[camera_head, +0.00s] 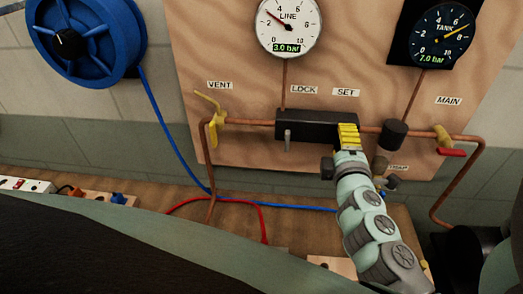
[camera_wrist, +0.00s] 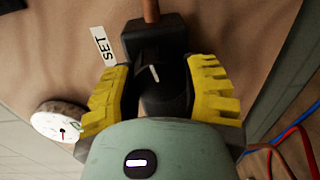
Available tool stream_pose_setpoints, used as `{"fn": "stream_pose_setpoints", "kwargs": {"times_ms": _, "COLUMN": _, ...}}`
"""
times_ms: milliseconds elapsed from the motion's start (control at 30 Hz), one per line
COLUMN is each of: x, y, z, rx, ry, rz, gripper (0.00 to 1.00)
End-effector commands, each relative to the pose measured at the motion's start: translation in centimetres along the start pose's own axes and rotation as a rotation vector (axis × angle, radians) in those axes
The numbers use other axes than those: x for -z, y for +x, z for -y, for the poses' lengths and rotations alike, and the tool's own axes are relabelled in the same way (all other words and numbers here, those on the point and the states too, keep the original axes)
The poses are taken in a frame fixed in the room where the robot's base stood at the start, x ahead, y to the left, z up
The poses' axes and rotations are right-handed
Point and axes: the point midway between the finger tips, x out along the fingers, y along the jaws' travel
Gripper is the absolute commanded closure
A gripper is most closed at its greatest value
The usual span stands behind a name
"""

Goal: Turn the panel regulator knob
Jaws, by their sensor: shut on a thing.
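The regulator knob (camera_wrist: 163,82) is black and round with a white pointer line, and it shows in the wrist view between my yellow fingers. My gripper (camera_wrist: 160,95) is shut on the knob, with one finger on each side of it. In the head view my gripper (camera_head: 348,137) is at the right end of the black regulator body (camera_head: 302,125), just below the SET label (camera_head: 346,92), and hides the knob. The LINE gauge (camera_head: 289,24) reads 3.0 bar. The TANK gauge (camera_head: 441,36) reads 7.0 bar.
A yellow VENT valve (camera_head: 213,108) sits left of the regulator, and a MAIN valve (camera_head: 446,142) with a red handle sits right. Copper pipe (camera_head: 249,122) runs across the plywood panel (camera_head: 235,60). A blue hose reel (camera_head: 85,40) hangs at the upper left. Hoses lie below.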

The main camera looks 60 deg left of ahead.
Motion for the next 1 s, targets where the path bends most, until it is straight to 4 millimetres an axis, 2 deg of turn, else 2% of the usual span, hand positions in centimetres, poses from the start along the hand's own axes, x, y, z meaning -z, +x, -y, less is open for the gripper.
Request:
{"fn": "stream_pose_setpoints", "kwargs": {"times_ms": 33, "x": 0.48, "y": 0.02, "z": -0.09, "rx": -0.006, "ry": -0.026, "rz": -0.013, "gripper": 0.89}}
{"fn": "stream_pose_setpoints", "kwargs": {"times_ms": 300, "x": 0.39, "y": 0.02, "z": -0.09, "rx": -0.004, "ry": -0.106, "rz": -0.006, "gripper": 0.89}}
{"fn": "stream_pose_setpoints", "kwargs": {"times_ms": 800, "x": 0.41, "y": 0.01, "z": -0.09, "rx": -0.003, "ry": -0.121, "rz": -0.006, "gripper": 0.89}}
{"fn": "stream_pose_setpoints", "kwargs": {"times_ms": 833, "x": 0.4, "y": 0.01, "z": -0.09, "rx": -0.003, "ry": -0.121, "rz": -0.006, "gripper": 0.49}}
{"fn": "stream_pose_setpoints", "kwargs": {"times_ms": 1000, "x": 0.31, "y": 0.0, "z": -0.03, "rx": -0.001, "ry": -0.121, "rz": -0.003, "gripper": 0.31}}
